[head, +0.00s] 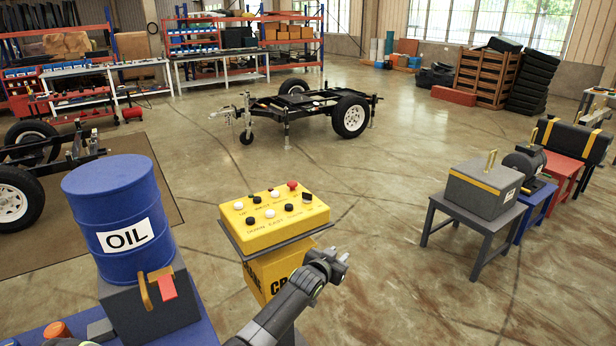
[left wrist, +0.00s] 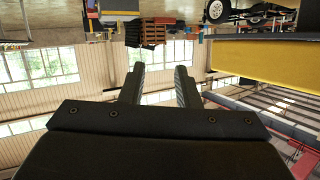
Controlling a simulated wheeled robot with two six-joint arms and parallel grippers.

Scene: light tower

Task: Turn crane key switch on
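The box's yellow side (left wrist: 270,62) shows there too. My right gripper is not in view.
A blue oil drum (head: 108,205) stands on a grey block at left. A grey case (head: 483,188) sits on a table at right, with more tables behind it. A trailer frame (head: 300,102) stands farther back. The floor between is clear.

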